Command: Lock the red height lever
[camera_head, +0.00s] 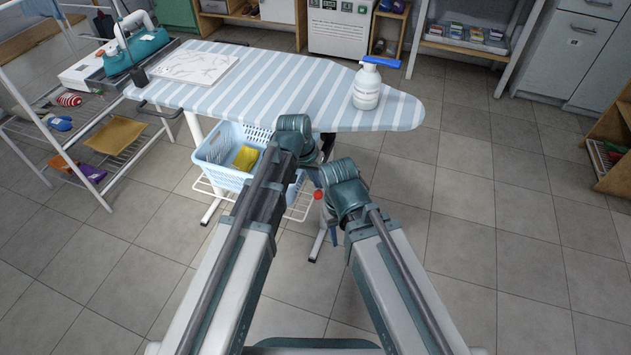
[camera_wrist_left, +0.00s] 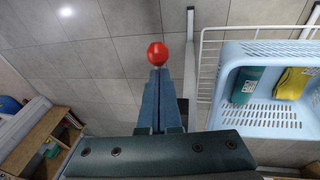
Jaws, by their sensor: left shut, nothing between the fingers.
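The red height lever shows as a round red knob (camera_head: 318,195) under the ironing board. In the left wrist view the red knob (camera_wrist_left: 157,52) sits just beyond the fingertips of my left gripper (camera_wrist_left: 159,73). Those blue fingers are together with nothing between them. I cannot tell whether they touch the knob. In the head view my left gripper (camera_head: 314,178) is partly hidden by its arm, just above the knob. The lever's stem is hidden. A blue tip of my right gripper (camera_head: 334,237) shows low beyond the right arm; its jaw state is unclear.
The striped ironing board (camera_head: 300,85) carries a spray bottle (camera_head: 367,85) at its right. A light blue basket (camera_head: 222,172) with a yellow item (camera_head: 246,158) stands on a wire rack beneath, close beside the left gripper. The floor to the right is clear.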

